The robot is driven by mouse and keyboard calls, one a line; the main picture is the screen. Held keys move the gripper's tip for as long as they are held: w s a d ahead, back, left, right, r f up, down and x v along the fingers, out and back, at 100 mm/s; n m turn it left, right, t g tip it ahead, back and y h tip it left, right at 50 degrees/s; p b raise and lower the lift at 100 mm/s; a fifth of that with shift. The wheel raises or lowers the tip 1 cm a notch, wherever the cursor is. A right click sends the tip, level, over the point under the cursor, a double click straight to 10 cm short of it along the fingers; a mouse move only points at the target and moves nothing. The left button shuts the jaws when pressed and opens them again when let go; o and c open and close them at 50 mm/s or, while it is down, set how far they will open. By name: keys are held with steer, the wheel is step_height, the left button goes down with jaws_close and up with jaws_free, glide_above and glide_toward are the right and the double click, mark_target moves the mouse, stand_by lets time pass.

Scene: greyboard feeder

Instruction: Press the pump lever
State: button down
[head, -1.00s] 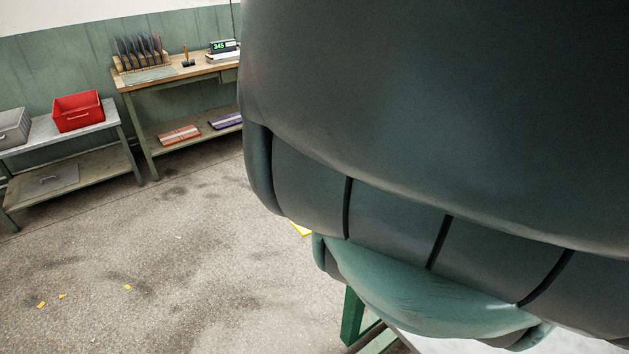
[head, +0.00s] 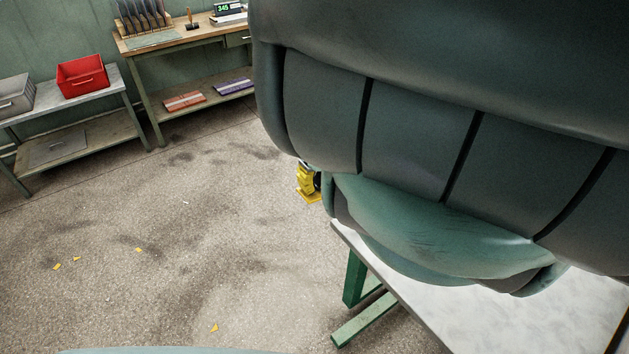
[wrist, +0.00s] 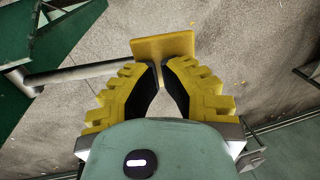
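In the wrist view a flat yellow plate (wrist: 163,46) sits on the end of a grey bar (wrist: 80,73) that comes in from the left; it looks like the pump lever. My gripper (wrist: 159,63) has yellow ridged fingers with black pads. Their tips come together with only a narrow gap, with nothing between them. The tips overlap the near edge of the plate in the picture; whether they touch it I cannot tell. In the head view my gripper's yellow fingers (head: 308,178) show just past my arm, which hides most of that area.
A white-topped table (head: 430,312) with green legs stands at the lower right. At the back are a bench with a red bin (head: 82,76) and a grey bin (head: 14,96), and a wooden workbench (head: 185,36). The floor at left is open, with small yellow scraps.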

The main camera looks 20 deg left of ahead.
steer(key=shift+s+a+f+t+p, duration=0.2)
steer(key=shift+s+f+t+p, duration=0.1)
steer(key=shift+f+p, duration=0.25)
step_height(320, 180, down, 10)
steer(key=t+h+b, duration=0.3)
steer(key=shift+w+t, duration=0.15)
steer(key=shift+t, duration=0.25)
steer(key=shift+d+f, duration=0.1)
